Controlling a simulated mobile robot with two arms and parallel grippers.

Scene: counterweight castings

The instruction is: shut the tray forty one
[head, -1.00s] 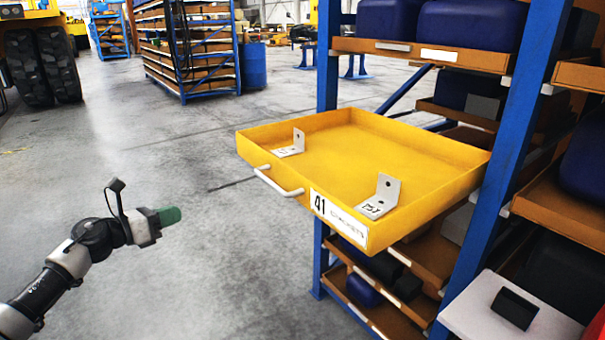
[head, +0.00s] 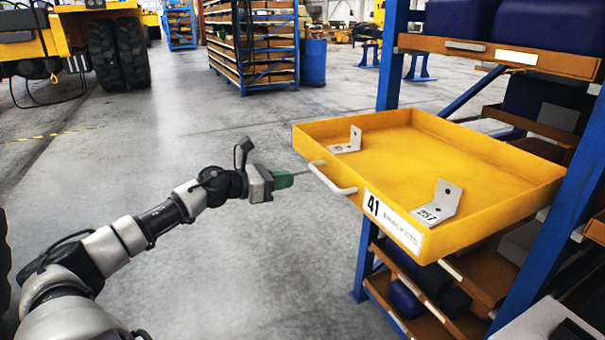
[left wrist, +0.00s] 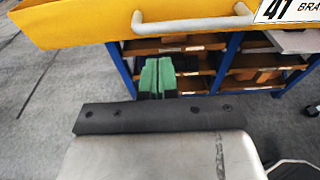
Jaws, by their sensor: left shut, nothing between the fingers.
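The yellow tray (head: 440,150) marked 41 sticks out from the blue rack, pulled open. Its white bar handle (head: 331,180) is on the front face, left of the label (head: 393,223). Two metal angle brackets (head: 347,142) (head: 440,203) sit in the tray. My left gripper (head: 284,179) has green fingertips, is shut and empty, and is just left of the handle, apart from it. In the left wrist view the tray front (left wrist: 85,22) and handle (left wrist: 190,22) are at the top, above the green fingers (left wrist: 158,75). My right gripper is not in view.
The blue rack post (head: 392,60) stands behind the tray, with shelves of dark blue castings (head: 551,24) above and brown shelves below. A grey ledge (head: 540,322) is at the lower right. The floor left of the tray is open.

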